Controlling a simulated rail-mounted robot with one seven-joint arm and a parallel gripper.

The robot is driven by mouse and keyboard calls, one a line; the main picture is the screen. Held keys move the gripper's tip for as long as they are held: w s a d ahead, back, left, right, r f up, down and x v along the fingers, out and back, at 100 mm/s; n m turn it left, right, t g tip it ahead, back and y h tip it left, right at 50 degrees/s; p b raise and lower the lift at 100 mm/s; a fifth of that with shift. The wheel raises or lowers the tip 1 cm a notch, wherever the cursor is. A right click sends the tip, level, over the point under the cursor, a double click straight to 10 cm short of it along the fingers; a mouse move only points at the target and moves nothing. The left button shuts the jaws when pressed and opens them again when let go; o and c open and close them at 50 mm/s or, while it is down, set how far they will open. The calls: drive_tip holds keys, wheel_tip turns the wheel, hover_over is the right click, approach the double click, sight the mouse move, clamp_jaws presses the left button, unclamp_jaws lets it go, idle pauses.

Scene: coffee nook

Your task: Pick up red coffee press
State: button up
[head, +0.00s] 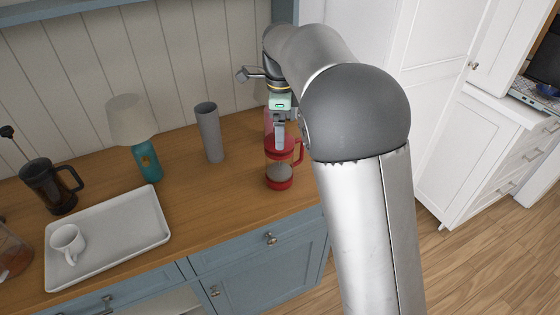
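The red coffee press (279,172) stands upright on the wooden counter near its right end. It has a clear body, red bands and a red handle on its right side. My gripper (280,138) points down at the top of the press, in line with it in the head view. A finger overlaps the upper part of the press. The far finger is hidden, so I cannot tell whether the gripper is open or shut, or whether it touches the press.
A grey cylinder (209,133) and a lamp with a teal base (147,160) stand left of the press. A white tray (120,225) holds a white mug (67,242). A black coffee press (48,188) stands at far left. The counter in front of the grey cylinder is clear.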

sight(286, 159)
drive_tip(key=shift+a+f+p, duration=0.2)
drive_tip(key=shift+f+p, duration=0.2)
drive_tip(key=shift+f, duration=2.25)
drive_tip(key=c, duration=1.4)
drive_tip(key=shift+c, duration=1.1)
drive_tip(key=shift+r, duration=0.15)
